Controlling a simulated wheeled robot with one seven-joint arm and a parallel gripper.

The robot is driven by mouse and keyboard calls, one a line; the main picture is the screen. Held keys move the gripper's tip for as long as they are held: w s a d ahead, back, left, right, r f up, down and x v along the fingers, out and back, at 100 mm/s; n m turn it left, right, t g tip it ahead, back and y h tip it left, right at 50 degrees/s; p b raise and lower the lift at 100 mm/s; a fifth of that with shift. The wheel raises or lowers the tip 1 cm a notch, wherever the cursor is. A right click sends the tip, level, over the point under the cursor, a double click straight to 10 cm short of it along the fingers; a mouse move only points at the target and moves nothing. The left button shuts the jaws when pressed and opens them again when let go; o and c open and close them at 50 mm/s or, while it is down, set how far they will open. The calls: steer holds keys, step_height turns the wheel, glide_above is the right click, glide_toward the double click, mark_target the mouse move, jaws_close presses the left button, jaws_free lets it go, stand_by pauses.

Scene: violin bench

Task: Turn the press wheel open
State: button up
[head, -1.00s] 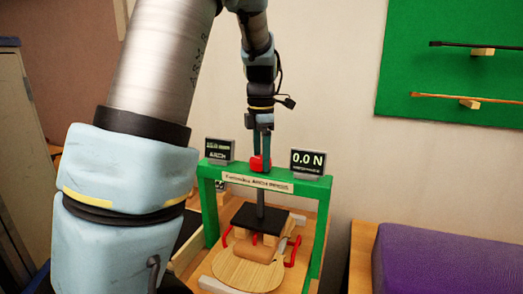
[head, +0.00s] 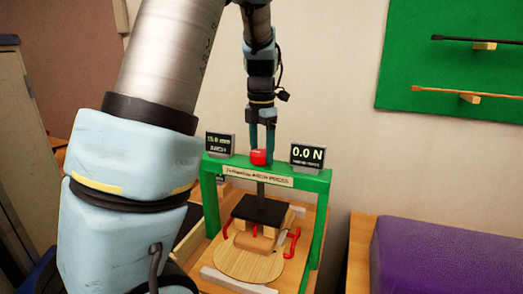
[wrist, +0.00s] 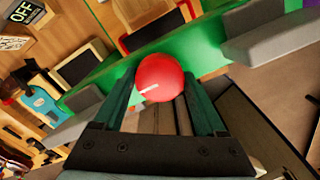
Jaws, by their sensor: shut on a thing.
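The press is a green frame (head: 313,182) with a red wheel (head: 258,157) on top of its crossbar. My gripper (head: 262,148) points down from above and is shut on the wheel. In the wrist view the red wheel (wrist: 160,76) sits between the two fingertips, with a short white mark on it. A dark pressing plate (head: 260,210) hangs under the crossbar, above a wooden piece (head: 254,241) on a round wooden board (head: 247,265). Red clamps (head: 292,240) stand beside it. The right display (head: 307,156) reads 0.0 N; the left display (head: 219,143) reads in mm, its digits hard to read.
A purple padded bench (head: 440,262) stands at the right. A green panel (head: 395,60) with bows hangs on the wall. In the wrist view a small sign (wrist: 22,14) reads OFF. My arm covers the left of the head view.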

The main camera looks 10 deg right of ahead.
mark_target(261, 152)
steer(key=o, duration=1.3)
step_height(261, 152, up, 11)
steer(key=b, duration=0.2)
steer(key=shift+b, duration=0.4)
steer(key=shift+f, duration=0.1)
